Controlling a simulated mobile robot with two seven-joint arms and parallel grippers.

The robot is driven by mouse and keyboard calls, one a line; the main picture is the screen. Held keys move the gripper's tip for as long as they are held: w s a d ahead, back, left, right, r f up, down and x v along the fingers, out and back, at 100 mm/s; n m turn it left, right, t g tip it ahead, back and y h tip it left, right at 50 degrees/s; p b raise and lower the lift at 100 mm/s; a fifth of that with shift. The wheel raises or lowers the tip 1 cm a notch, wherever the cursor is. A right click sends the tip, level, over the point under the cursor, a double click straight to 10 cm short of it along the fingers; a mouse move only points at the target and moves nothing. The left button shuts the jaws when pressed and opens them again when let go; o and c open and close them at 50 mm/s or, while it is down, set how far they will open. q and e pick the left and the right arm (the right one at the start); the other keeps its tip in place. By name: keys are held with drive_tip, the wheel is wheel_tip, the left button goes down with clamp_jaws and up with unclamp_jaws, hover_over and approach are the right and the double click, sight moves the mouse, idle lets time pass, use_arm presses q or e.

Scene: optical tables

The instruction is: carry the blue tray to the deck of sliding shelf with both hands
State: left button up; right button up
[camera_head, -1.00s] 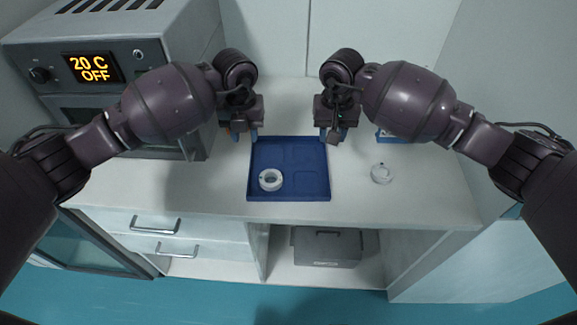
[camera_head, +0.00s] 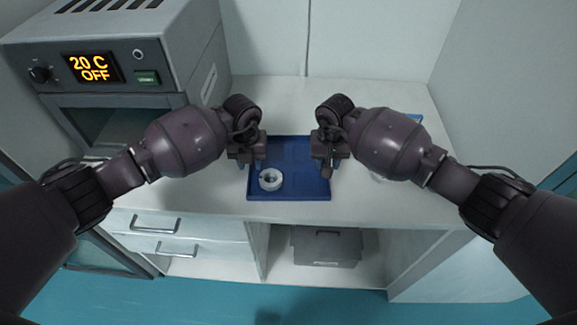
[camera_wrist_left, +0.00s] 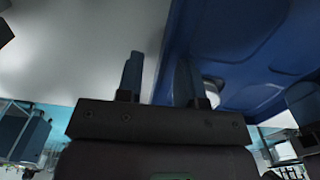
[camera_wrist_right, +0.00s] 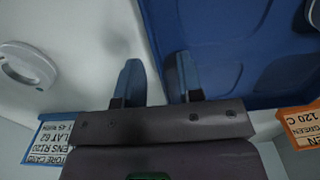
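The blue tray (camera_head: 289,195) lies flat on the white counter, with a white ring (camera_head: 270,180) in its front left compartment. My left gripper (camera_head: 246,162) is at the tray's left edge. In the left wrist view its fingers (camera_wrist_left: 158,80) are apart, one outside the tray wall and one over the tray side. My right gripper (camera_head: 328,168) is at the right edge. In the right wrist view its fingers (camera_wrist_right: 158,80) are apart, around the tray's edge. Contact with the wall cannot be told. I cannot make out a sliding shelf deck.
A grey oven (camera_head: 150,60) reading 20 C OFF stands at the left, its front opening visible. Another white ring (camera_wrist_right: 28,68) lies right of the tray. A blue label holder (camera_wrist_right: 55,140) and an orange one (camera_wrist_right: 302,125) show. A grey box (camera_head: 325,247) sits below the counter.

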use_arm(q)
drive_tip(key=shift+c, duration=0.5)
use_arm(e)
drive_tip(key=shift+c, duration=0.5)
use_arm(q)
clamp_jaws()
use_arm(e)
clamp_jaws()
use_arm(q)
drive_tip(key=shift+r, duration=0.1)
use_arm(e)
drive_tip(key=shift+r, duration=0.1)
